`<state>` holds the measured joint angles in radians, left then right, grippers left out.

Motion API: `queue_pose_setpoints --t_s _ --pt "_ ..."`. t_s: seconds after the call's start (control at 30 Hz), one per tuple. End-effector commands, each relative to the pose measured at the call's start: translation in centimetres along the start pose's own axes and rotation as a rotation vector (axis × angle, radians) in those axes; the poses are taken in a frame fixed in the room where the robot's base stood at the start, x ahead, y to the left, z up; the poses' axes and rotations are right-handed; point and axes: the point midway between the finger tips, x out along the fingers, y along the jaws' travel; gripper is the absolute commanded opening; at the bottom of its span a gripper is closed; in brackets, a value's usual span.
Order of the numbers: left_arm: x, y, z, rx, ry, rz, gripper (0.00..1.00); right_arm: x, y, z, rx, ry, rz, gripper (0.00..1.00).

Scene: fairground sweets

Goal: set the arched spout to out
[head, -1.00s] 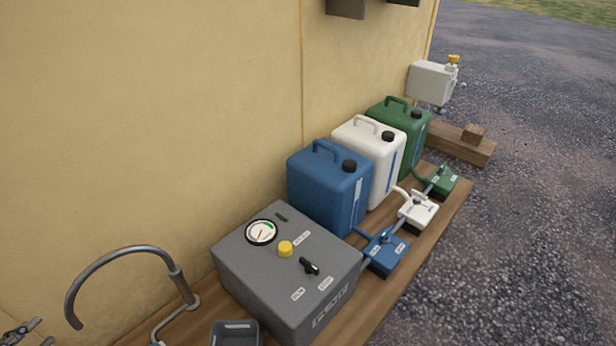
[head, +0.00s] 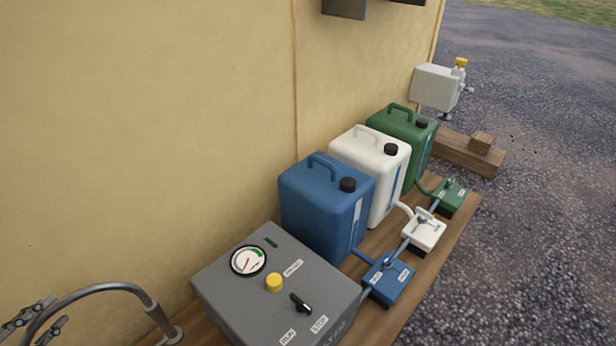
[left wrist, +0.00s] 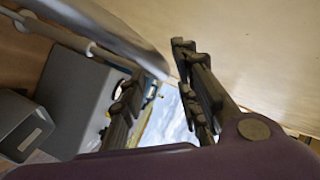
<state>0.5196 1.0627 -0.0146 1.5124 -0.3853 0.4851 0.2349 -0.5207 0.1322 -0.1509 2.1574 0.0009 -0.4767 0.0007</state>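The arched spout (head: 102,289) is a grey metal tube at the lower left of the head view, with its foot beside the grey control box. Its free end runs out of the bottom of the picture. My left gripper (head: 46,318) is at the lower left corner, its two dark fingers apart, overlapping the descending side of the arch. In the left wrist view my left gripper (left wrist: 158,78) is open, and a grey tube that looks like the spout (left wrist: 115,32) reaches to the gap between the fingertips. I cannot tell if they touch. My right gripper is out of view.
The grey control box (head: 235,300) with gauge, yellow button and black switch stands right of the spout. Blue (head: 318,210), white (head: 362,178) and green (head: 402,140) canisters with valve blocks line the wooden counter. The cream wall (head: 150,130) is close behind.

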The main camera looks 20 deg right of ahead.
Motion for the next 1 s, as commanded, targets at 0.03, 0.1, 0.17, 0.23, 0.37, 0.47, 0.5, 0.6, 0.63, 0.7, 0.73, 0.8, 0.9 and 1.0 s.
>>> queue_pose_setpoints --t_s 0.03,0.1,0.17,0.23,0.37,0.47,0.5,0.6,0.63,0.7,0.73,0.8,0.9,1.0 --pt "0.9 0.1 0.1 0.002 0.001 0.000 0.29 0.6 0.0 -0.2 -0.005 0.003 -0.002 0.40" --pt "1.8 0.1 0.1 0.002 0.001 0.000 0.29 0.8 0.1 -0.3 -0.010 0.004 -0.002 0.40" --pt "2.4 0.1 0.1 0.001 0.001 0.001 0.29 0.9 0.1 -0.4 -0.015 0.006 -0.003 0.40" --pt "2.8 0.1 0.0 0.002 0.000 0.001 0.29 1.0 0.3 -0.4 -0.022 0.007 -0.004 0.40" --pt "3.1 0.0 0.0 0.002 -0.001 0.000 0.29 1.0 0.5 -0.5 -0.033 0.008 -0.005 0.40" --pt "3.0 0.0 0.0 0.001 -0.001 0.000 0.29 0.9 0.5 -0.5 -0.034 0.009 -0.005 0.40" --pt "3.0 0.0 0.0 0.001 -0.001 0.000 0.29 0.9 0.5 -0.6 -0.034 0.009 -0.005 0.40" --pt "3.0 0.0 0.0 0.001 0.000 0.000 0.21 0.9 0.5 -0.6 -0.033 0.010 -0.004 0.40" --pt "3.0 0.0 0.0 0.001 0.000 0.000 0.18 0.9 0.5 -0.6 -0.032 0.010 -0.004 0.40" --pt "3.0 0.0 0.0 0.001 0.000 0.000 0.08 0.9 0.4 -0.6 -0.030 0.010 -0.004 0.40" --pt "3.0 0.0 0.0 0.001 0.000 0.000 0.04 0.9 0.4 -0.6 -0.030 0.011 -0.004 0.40" --pt "3.0 0.0 0.0 0.000 0.000 0.000 0.00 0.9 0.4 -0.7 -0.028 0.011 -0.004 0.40" --pt "3.0 0.0 0.0 0.000 0.000 0.000 0.00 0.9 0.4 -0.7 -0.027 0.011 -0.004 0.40" --pt "3.0 -0.1 -0.1 0.000 0.000 -0.001 0.00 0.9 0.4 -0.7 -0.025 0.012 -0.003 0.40"
